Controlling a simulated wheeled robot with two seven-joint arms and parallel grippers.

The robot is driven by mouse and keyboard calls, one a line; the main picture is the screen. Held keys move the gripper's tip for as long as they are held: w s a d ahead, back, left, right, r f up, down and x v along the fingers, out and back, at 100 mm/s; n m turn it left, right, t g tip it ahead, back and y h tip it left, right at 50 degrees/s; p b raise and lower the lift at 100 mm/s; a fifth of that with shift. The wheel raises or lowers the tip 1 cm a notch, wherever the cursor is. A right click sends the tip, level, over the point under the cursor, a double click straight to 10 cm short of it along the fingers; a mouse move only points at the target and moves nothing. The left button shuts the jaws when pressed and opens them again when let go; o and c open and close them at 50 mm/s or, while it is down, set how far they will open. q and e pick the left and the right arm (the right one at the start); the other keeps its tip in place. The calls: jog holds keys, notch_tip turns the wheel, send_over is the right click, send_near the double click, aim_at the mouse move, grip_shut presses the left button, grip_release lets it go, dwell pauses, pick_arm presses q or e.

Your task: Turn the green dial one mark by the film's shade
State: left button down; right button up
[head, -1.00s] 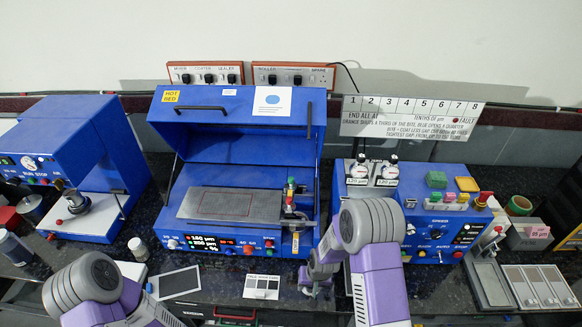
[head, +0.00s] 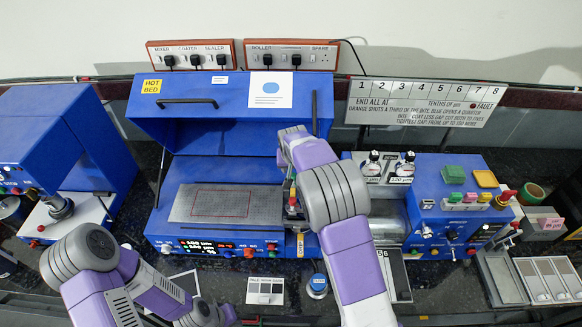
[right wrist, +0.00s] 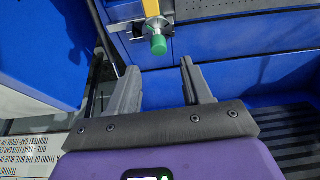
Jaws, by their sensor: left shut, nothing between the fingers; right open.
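The green dial (right wrist: 158,45) shows at the top middle of the right wrist view, on the end of a yellow shaft beside the blue coater. My right gripper (right wrist: 160,75) is open and empty; its fingertips are apart on either side below the dial, not visibly touching it. In the head view my right arm hangs over the coater's right side and hides the dial and most of the gripper. A dark film sample (head: 181,290) lies on the bench, left of the pale-to-dark shade card (head: 265,290). My left gripper's fingers cannot be seen.
The coater's grey bed (head: 185,203) carries a red outline, and its blue lid (head: 225,115) stands raised. A blue-topped jar (head: 317,285) stands in front. The control box (head: 450,205) is at right. A rule board (head: 425,102) hangs behind.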

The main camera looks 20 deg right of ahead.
aim_at(293, 175)
jog(key=x, duration=0.6)
jog(key=shift+s+f+p, duration=0.1)
jog(key=shift+f+p, duration=0.05)
jog(key=shift+p, duration=0.2)
grip_shut()
